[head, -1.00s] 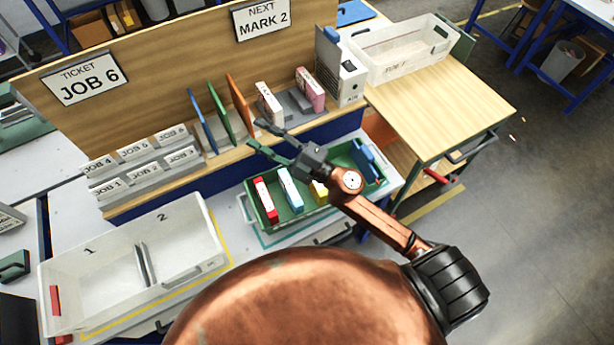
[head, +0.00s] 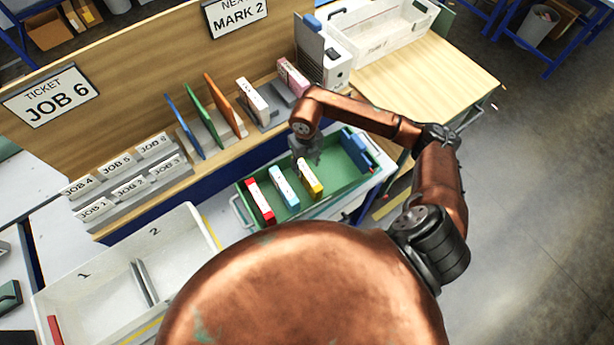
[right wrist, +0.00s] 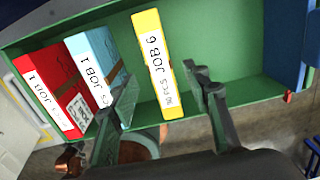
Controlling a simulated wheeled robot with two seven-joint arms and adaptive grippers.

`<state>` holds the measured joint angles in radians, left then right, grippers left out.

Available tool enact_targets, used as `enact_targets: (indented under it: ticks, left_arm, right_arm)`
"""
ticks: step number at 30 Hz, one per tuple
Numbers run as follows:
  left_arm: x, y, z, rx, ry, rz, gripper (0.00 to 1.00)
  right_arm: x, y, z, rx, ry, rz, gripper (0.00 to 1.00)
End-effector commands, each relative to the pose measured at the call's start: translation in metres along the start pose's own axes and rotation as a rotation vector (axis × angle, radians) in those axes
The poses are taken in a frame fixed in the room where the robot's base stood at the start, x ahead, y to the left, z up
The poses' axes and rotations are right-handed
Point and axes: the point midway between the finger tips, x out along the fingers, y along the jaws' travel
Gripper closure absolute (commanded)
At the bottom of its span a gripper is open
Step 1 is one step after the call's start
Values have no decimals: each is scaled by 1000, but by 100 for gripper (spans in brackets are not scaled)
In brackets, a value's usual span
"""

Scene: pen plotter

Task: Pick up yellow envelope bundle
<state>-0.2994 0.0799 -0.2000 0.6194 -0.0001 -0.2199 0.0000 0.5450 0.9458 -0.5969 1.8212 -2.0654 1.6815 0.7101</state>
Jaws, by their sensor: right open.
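The yellow envelope bundle (head: 309,179) stands upright in the green tray (head: 341,184), right of a light blue bundle (head: 284,188). In the right wrist view the yellow bundle (right wrist: 157,65) reads JOB 6. My right gripper (head: 307,158) is above the far end of the yellow bundle, pointing down. In the right wrist view its two open fingers (right wrist: 163,92) lie on either side of the yellow bundle's near end in the picture, with gaps showing on both sides. Nothing is held. My left gripper is not in view.
A red bundle (head: 260,202) stands at the tray's left end, and dark blue pieces (head: 355,149) are at its right end. A shelf with upright blue, green and orange dividers (head: 224,104) rises behind the tray. A white two-part bin (head: 186,245) stands at left.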

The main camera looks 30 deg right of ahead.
Motion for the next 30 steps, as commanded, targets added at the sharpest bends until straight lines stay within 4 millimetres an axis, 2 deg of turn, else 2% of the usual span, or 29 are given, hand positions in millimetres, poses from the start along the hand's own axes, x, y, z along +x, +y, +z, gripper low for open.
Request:
enact_targets:
  ticks: [14,22,30]
  left_arm:
    - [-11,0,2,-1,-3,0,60]
    - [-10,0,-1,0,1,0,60]
    - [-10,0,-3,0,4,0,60]
  right_arm:
    - [57,-2,-6,-2,0,5,56]
    - [60,-3,-7,-1,-1,4,56]
    - [60,-2,-7,-1,-1,5,74]
